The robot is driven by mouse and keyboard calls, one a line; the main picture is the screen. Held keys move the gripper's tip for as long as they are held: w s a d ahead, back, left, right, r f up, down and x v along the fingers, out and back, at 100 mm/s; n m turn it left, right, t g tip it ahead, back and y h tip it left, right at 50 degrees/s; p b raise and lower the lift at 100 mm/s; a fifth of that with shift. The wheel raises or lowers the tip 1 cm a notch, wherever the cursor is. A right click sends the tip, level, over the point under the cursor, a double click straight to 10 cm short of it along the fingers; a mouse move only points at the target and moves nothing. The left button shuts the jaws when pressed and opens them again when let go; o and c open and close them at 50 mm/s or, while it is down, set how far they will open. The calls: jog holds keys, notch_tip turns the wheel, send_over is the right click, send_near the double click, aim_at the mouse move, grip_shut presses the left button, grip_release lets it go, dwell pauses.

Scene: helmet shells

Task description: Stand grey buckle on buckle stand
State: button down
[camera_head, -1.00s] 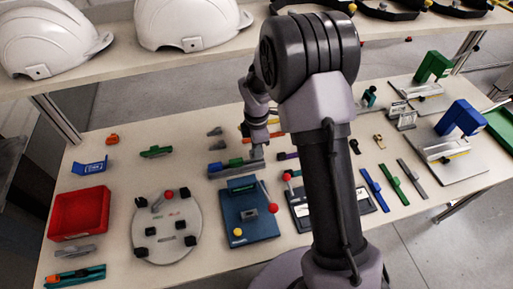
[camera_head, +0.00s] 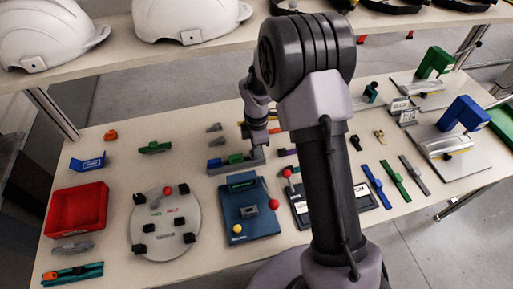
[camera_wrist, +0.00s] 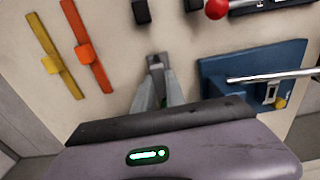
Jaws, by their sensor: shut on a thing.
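In the head view my gripper (camera_head: 258,154) is over the right end of a low grey stand (camera_head: 222,171) that bears a blue piece (camera_head: 215,163) and a green piece (camera_head: 236,159). In the wrist view my gripper (camera_wrist: 155,64) is shut on a small grey piece (camera_wrist: 154,60), which looks like the grey buckle. The fingers hide most of it. I cannot tell whether it touches the stand. Two loose grey pieces (camera_head: 215,134) lie behind the stand.
A blue panel (camera_head: 250,222) with red and yellow balls is just in front of the stand. A round grey disc (camera_head: 165,222) and a red tray (camera_head: 77,210) are to the left. Blue, green and grey strips (camera_head: 395,182) lie at right. My arm hides the table's middle.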

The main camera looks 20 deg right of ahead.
jog(key=shift+f, duration=0.25)
jog(key=c, duration=1.3)
grip_release()
notch_tip(320, 180, up, 18)
jog(key=p, duration=0.6)
jog(key=shift+f, duration=0.25)
